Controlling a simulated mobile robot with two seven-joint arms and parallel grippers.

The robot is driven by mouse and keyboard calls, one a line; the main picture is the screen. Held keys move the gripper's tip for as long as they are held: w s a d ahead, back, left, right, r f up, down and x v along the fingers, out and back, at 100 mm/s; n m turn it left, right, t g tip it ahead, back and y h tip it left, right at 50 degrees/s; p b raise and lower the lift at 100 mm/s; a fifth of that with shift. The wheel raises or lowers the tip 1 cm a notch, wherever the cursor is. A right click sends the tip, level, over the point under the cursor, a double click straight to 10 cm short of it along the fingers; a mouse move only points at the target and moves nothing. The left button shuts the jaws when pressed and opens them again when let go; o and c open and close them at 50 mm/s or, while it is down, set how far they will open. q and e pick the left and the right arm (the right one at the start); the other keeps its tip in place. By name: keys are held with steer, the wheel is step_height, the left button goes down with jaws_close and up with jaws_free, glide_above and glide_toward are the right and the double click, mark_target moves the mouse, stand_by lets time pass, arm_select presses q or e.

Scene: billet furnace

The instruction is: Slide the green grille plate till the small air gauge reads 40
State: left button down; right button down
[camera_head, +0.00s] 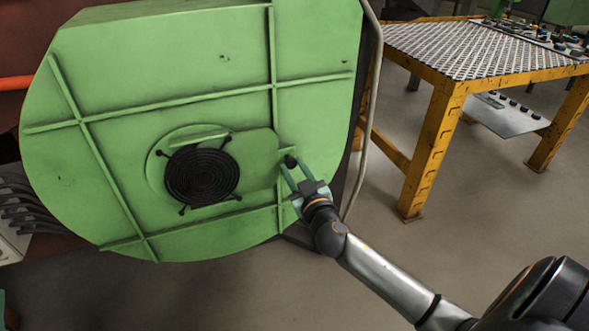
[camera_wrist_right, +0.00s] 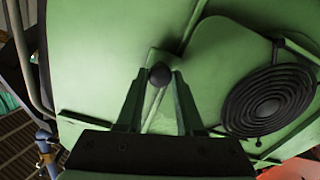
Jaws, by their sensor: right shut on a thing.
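The green grille plate (camera_head: 257,152) lies flat against the big green round housing, beside and partly around the round black grille (camera_head: 202,176). A small black knob (camera_head: 290,161) sits at its right end. My right gripper (camera_head: 294,174) is shut on the knob, with one finger on each side. In the right wrist view the knob (camera_wrist_right: 160,75) shows between the fingertips, and the plate (camera_wrist_right: 225,55) reaches from it toward the grille (camera_wrist_right: 267,99). I cannot make out the small air gauge in either view. My left gripper is not in view.
The green housing (camera_head: 110,70) has raised ribs across its face. A grey pipe (camera_head: 366,120) runs down just right of it. A yellow table (camera_head: 440,140) with a mesh top stands at the right. The floor between them is clear.

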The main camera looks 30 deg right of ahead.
stand_by(0.9)
steer(key=d, duration=0.1)
steer(key=s+d, duration=0.1)
steer(key=d, duration=0.1)
steer(key=shift+d, duration=0.2)
steer(key=c, duration=0.5)
jaws_free()
steer(key=shift+c, duration=0.2)
steer(key=v, duration=1.2)
steer(key=shift+s, duration=0.25)
